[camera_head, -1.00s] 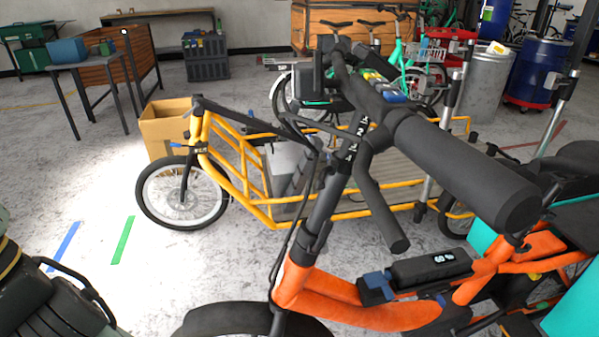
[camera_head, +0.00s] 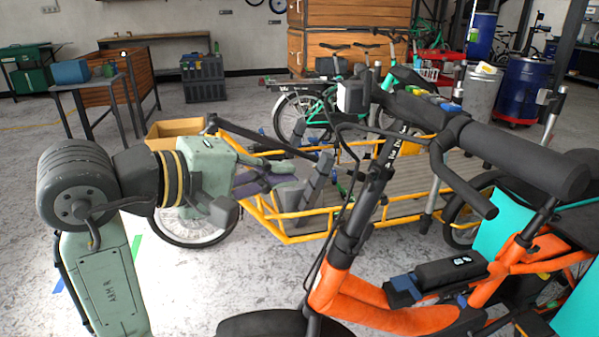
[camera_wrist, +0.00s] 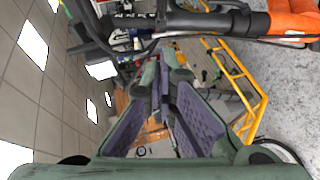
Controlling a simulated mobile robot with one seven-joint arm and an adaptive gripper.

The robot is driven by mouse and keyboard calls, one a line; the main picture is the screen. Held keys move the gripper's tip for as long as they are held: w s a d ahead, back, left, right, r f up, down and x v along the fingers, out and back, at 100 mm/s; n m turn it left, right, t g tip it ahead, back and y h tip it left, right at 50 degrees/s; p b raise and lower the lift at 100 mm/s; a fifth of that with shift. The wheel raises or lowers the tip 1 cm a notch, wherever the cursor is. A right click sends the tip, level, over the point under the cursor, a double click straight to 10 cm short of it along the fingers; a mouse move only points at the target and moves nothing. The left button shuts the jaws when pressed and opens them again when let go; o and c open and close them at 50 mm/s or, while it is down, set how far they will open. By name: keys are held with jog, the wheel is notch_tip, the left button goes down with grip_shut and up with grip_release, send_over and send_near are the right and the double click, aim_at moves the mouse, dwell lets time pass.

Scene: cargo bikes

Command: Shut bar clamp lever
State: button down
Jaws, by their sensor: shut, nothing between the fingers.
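The orange bike's black handlebar (camera_head: 480,140) crosses the right half of the head view, with yellow and blue parts near its middle clamp area (camera_head: 437,103). A dark lever-like bar (camera_head: 460,180) hangs below it. I cannot tell for sure which part is the bar clamp lever. My gripper (camera_head: 293,172) is shut and empty, left of the bike's dark stem (camera_head: 352,222) and apart from it in the picture. In the wrist view, the fingers of my gripper (camera_wrist: 163,78) meet at the tips, below the dark stem (camera_wrist: 235,22).
A yellow cargo bike (camera_head: 290,235) stands behind my gripper. The orange frame (camera_head: 365,300) fills the lower right. A cardboard box (camera_head: 175,130) and a grey table (camera_head: 88,80) are at the left.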

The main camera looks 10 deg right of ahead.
jog(key=s+d+p+x, duration=0.1)
jog(key=s+x, duration=0.1)
jog(key=x, duration=1)
jog(key=shift+f, duration=0.2)
